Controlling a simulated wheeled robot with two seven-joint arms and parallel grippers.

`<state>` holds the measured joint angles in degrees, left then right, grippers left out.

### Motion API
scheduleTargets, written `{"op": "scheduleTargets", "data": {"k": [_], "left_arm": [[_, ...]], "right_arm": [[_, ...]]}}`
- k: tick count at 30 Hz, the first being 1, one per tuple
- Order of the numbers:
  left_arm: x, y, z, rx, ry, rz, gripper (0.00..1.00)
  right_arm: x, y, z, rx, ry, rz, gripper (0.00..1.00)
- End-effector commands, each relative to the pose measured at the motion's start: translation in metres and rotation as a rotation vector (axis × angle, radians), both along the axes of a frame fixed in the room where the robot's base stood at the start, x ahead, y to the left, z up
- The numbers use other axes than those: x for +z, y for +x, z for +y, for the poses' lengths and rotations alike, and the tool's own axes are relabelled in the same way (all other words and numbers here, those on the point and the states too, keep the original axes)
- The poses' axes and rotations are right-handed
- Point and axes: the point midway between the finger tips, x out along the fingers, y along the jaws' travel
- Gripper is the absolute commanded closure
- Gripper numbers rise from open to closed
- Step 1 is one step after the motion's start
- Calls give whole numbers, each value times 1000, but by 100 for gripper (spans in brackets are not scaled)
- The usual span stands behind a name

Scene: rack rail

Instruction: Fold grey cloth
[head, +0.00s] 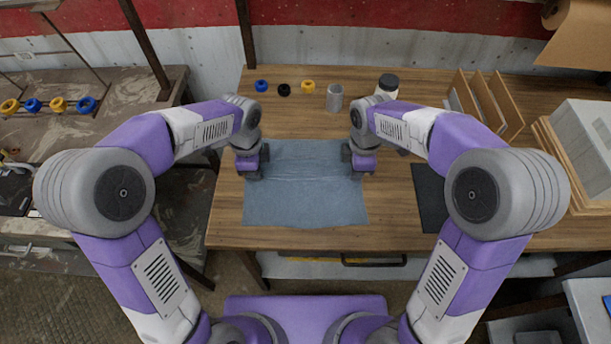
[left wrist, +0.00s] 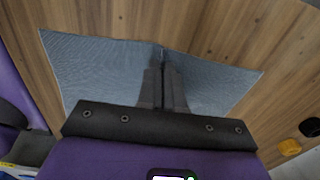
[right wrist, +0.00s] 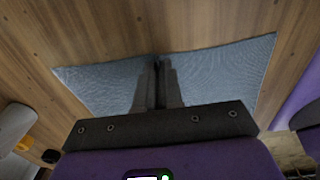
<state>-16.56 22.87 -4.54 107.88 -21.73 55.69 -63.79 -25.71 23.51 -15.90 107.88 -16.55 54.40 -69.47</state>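The grey cloth (head: 305,205) lies spread on the wooden table, with faint creases running across its middle. My left gripper (head: 258,163) is at the cloth's left edge and my right gripper (head: 350,162) is at its right edge. In the left wrist view the fingers (left wrist: 162,68) are shut with the cloth (left wrist: 95,65) at their tips. In the right wrist view the fingers (right wrist: 156,75) are also shut, with the cloth (right wrist: 225,70) at their tips. The cloth between the fingertips is mostly hidden.
Blue, black and yellow rings (head: 306,87), a grey cup (head: 335,98) and a dark-lidded jar (head: 387,86) stand behind the cloth. A dark mat (head: 430,195) lies to the right, near a wooden rack (head: 490,103). Bare table surrounds the cloth.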

Motion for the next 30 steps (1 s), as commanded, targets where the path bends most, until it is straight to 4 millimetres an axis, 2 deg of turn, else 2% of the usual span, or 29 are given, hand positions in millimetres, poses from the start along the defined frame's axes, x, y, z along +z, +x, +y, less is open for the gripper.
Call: {"op": "scheduleTargets", "data": {"k": [17, 23, 30], "left_arm": [[0, -1, 1, 1, 1, 3, 100], [9, 0, 1, 1, 1, 2, 100], [29, 0, 1, 1, 1, 1, 100]], "right_arm": [[0, -1, -1, -1, -2, 5, 100], [9, -1, -1, -1, -2, 3, 100], [29, 0, -1, -1, -1, 2, 100]]}}
